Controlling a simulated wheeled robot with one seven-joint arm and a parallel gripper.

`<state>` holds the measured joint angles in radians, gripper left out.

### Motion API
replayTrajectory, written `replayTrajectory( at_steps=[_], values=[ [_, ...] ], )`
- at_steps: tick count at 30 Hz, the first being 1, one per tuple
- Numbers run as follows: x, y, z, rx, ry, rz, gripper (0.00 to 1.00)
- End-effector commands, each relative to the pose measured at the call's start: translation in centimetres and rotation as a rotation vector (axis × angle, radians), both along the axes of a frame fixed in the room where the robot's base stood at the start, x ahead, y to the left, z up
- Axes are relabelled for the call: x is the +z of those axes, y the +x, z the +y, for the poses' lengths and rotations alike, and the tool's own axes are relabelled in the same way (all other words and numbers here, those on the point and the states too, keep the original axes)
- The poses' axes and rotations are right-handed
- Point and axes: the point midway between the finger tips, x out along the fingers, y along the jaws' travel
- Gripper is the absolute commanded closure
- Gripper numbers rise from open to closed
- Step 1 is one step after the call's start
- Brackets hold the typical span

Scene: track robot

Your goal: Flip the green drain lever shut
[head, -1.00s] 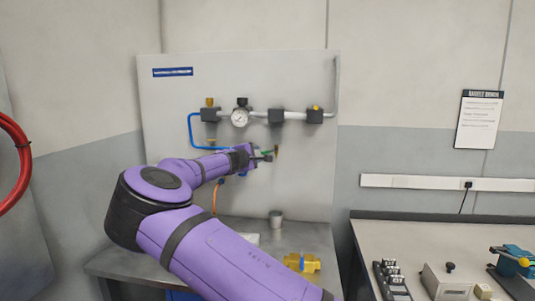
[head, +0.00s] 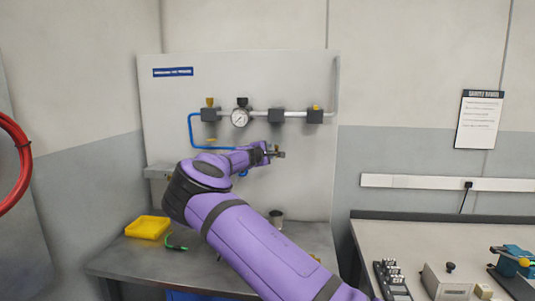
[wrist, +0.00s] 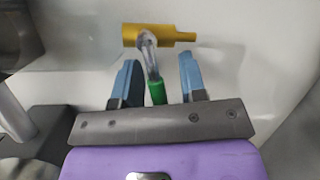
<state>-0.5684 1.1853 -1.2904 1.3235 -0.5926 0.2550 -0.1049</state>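The green drain lever (wrist: 156,92) shows in the wrist view. Its green grip lies low between my fingers, and its bare metal stem (wrist: 149,55) runs up to a brass valve body (wrist: 160,36). My gripper (wrist: 160,74) is open, with one blue-grey finger on each side of the lever. Gaps show on both sides, so neither finger seems to touch it. In the head view my gripper (head: 280,154) is at the wall panel, below the pipe run. There my gripper and arm hide the lever.
The wall panel (head: 300,180) carries a gauge (head: 240,118), black fittings and a blue pipe (head: 190,130) close above my arm. A yellow tray (head: 147,227), a curved green piece (head: 174,245) and a metal cup (head: 276,217) are on the bench below. Another bench (head: 430,240) stands at right.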

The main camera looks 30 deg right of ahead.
Motion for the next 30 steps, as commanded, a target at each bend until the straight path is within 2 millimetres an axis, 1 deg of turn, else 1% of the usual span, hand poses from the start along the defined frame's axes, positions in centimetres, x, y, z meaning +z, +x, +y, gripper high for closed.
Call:
replayTrajectory(
  at_steps=[3,4,5,6,8,9,15,24,30],
  values=[
    [0.0,0.0,0.02,0.0,0.0,0.0,0.61],
    [0.0,-0.01,0.02,0.0,0.0,0.0,0.66],
    [0.0,-0.01,0.02,0.0,0.0,0.0,0.73],
    [0.0,-0.02,0.02,0.0,0.0,0.0,0.82],
    [0.0,-0.02,0.02,0.0,0.0,0.0,0.96],
    [0.0,-0.02,0.02,0.0,0.0,0.0,1.0],
    [0.11,-0.03,0.01,0.0,0.013,-0.01,1.0],
    [0.95,0.05,0.13,-0.001,0.189,-0.126,1.0],
    [0.96,0.08,0.2,-0.001,0.212,-0.142,1.0]
  ],
)
